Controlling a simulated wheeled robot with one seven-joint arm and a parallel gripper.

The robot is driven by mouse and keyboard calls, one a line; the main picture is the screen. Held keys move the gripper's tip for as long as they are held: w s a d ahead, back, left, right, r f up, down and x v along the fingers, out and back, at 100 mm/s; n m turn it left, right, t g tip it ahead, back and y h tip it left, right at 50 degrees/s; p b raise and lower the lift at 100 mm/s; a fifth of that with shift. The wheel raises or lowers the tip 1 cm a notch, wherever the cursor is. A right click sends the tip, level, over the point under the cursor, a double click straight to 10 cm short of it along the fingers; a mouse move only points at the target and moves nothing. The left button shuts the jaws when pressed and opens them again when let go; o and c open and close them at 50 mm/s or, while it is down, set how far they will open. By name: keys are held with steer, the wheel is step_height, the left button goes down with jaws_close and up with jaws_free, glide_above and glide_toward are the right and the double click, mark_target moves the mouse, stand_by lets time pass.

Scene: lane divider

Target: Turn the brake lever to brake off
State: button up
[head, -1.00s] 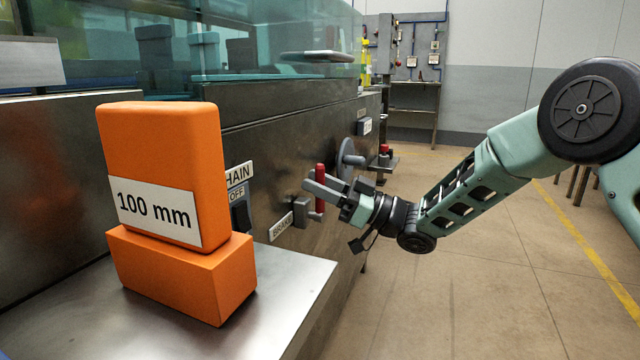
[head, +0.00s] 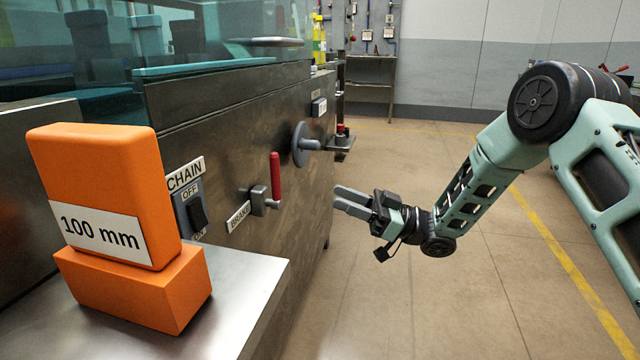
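The brake lever (head: 275,178) has a red handle standing upright on a grey mount (head: 258,201) on the machine's side wall. A label reading BRAKE (head: 238,217), partly hard to read, sits left of the mount. My gripper (head: 343,202) is to the right of the lever and clear of it, with its fingers pointing left towards the machine. The two fingers look slightly apart with nothing between them.
Left of the lever is a CHAIN switch (head: 196,213) with OFF and ON marks. Two orange blocks (head: 130,285), the upper marked 100 mm, stand on a metal shelf (head: 235,300). A grey handwheel (head: 304,144) sticks out beyond the lever. The floor (head: 420,300) at right is open.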

steer(key=shift+v, duration=1.15)
steer(key=a+r+m+t+h, duration=0.1)
steer(key=a+m+t+h, duration=0.6)
steer(key=h, duration=0.4)
steer(key=s+d+f+m+g+h, duration=0.1)
steer(key=s+d+g+h, duration=0.25)
steer(key=s, duration=0.85)
steer(key=s+d+f+g+h, duration=0.1)
steer(key=s+d+g+h, duration=0.25)
steer(key=s, duration=0.75)
steer(key=s+d+f+m+g+h, duration=0.1)
steer(key=s+d+f+g+h, duration=0.2)
steer(key=s, duration=0.9)
step_height(320, 180, up, 36)
steer(key=p, duration=3.4)
steer(key=shift+w+a+h+p, duration=0.3)
steer(key=shift+a+p, duration=0.1)
steer(key=shift+a, duration=0.05)
